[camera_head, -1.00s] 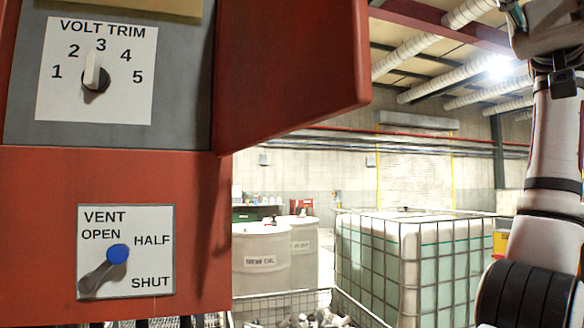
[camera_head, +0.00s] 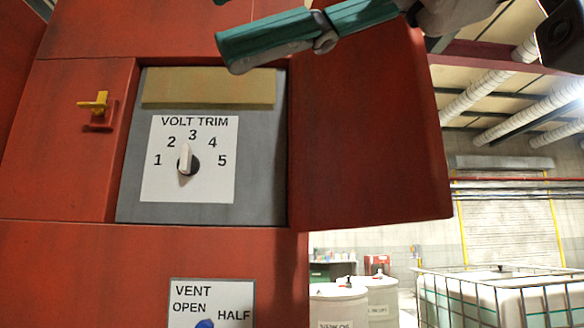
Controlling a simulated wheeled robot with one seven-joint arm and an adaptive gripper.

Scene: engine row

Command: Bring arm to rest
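My gripper (camera_head: 265,40) shows at the top of the head view, with teal and grey finger parts pointing left. It is in front of the red cabinet (camera_head: 60,265), above and right of the VOLT TRIM dial. I see no object in it; the view does not show whether its fingers are apart. The VOLT TRIM dial (camera_head: 187,162) has a white pointer turned up toward 3. The blue knob (camera_head: 204,323) of the VENT lever is cut off at the bottom edge, between OPEN and HALF.
An open red door (camera_head: 370,150) hangs right of the dial panel. A yellow latch (camera_head: 95,103) sits on the left. Behind are pale drums (camera_head: 338,308) and a caged tank (camera_head: 500,300). White pipes (camera_head: 500,100) run overhead.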

